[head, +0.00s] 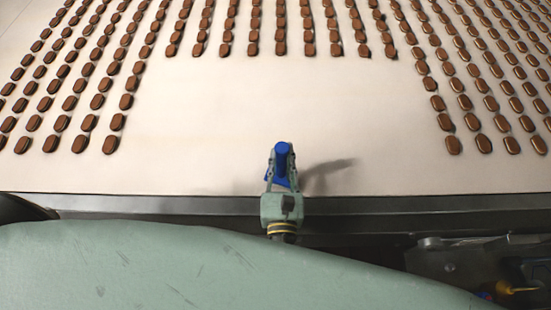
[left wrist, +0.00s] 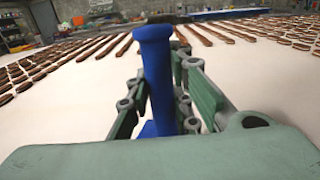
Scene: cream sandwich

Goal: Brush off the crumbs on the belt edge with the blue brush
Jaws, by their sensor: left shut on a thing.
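The blue brush (head: 282,151) stands upright between the fingers of my left gripper (head: 281,165) in the head view. My left gripper is shut on its handle, just beyond the near edge of the belt (head: 210,120). In the left wrist view the brush handle (left wrist: 155,70) rises between the green fingers (left wrist: 163,105), which hide part of it. The brush's lower end is over or on the cream belt; whether it touches is unclear. I cannot make out crumbs on the belt edge. My right gripper is in neither view.
Rows of brown biscuits (head: 127,101) lie on the belt to the left, right (head: 453,145) and far side. The belt's middle around the brush is clear. A dark metal rail (head: 150,205) runs along the near edge. A yellow-handled item (head: 515,289) lies at the lower right.

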